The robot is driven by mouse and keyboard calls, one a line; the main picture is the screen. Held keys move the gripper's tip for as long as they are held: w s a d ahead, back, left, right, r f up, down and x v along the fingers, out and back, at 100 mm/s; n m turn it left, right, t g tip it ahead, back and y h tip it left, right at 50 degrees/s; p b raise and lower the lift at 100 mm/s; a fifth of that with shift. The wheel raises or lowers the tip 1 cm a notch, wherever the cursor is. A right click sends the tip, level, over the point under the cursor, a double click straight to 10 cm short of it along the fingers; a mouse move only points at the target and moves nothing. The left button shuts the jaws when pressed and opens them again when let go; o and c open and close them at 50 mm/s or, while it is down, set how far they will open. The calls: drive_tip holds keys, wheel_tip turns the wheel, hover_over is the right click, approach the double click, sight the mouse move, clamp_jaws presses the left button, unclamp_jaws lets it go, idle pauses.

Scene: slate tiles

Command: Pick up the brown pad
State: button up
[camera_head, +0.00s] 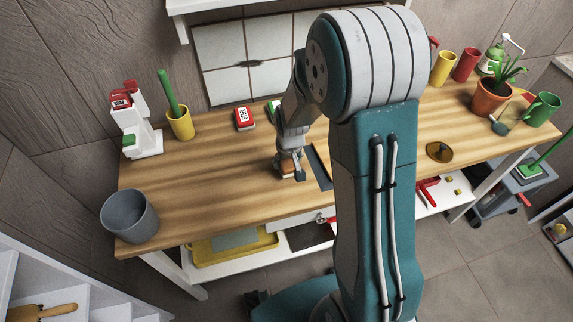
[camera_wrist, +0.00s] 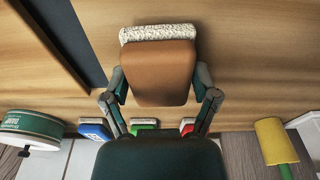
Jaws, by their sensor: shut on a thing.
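The brown pad (camera_wrist: 160,75) is a rounded block with a white fleecy strip along one edge. In the wrist view it sits between the two fingers of my gripper (camera_wrist: 162,88), which is shut on it. In the head view my gripper (camera_head: 290,172) is low over the wooden table, and a small part of the brown pad (camera_head: 288,166) shows between the fingers. I cannot tell whether the pad touches the table top.
The wooden table (camera_head: 200,190) is clear left of my gripper. A dark slot (camera_head: 319,167) lies right beside it. A grey bucket (camera_head: 129,216) stands at the left corner, a red block (camera_head: 244,119) behind, and a round brown dish (camera_head: 439,152) to the right.

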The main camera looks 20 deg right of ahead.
drive_tip(key=s+d+r, duration=0.9)
drive_tip(key=s+r, duration=0.1)
drive_tip(key=r, duration=0.1)
drive_tip(key=shift+s+d, duration=0.15)
drive_tip(key=shift+s, duration=0.05)
drive_tip(key=o, duration=0.5)
drive_tip(key=c, duration=0.5)
